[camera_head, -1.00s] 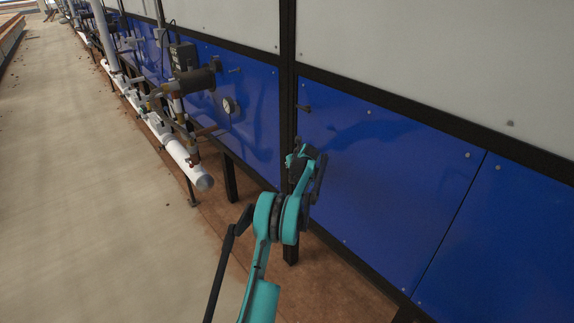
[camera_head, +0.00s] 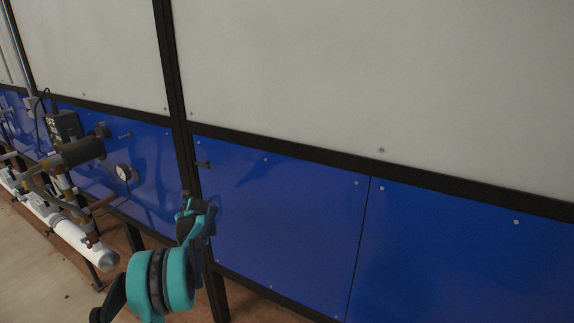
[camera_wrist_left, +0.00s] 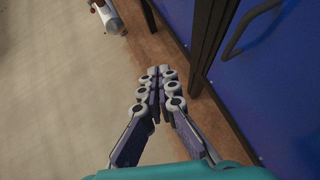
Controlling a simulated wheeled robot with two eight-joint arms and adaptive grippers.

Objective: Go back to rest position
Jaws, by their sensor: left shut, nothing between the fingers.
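My left arm (camera_head: 160,280), teal with black joints, reaches up from the lower left of the head view in front of the blue wall panels. Its far end is small there, and I cannot make out the fingers. In the left wrist view my left gripper (camera_wrist_left: 158,75) points away from the camera, its two jointed grey and purple fingers close together at the tips. It is shut with nothing held between the fingers. My right arm and right gripper are in neither view.
A wall of blue panels (camera_head: 280,215) below pale grey panels (camera_head: 380,70) fills most of the head view, divided by a black post (camera_head: 172,70). White and brown pipework with a gauge (camera_head: 123,172) stands at left. Pale floor (camera_wrist_left: 60,90) is open left of the gripper.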

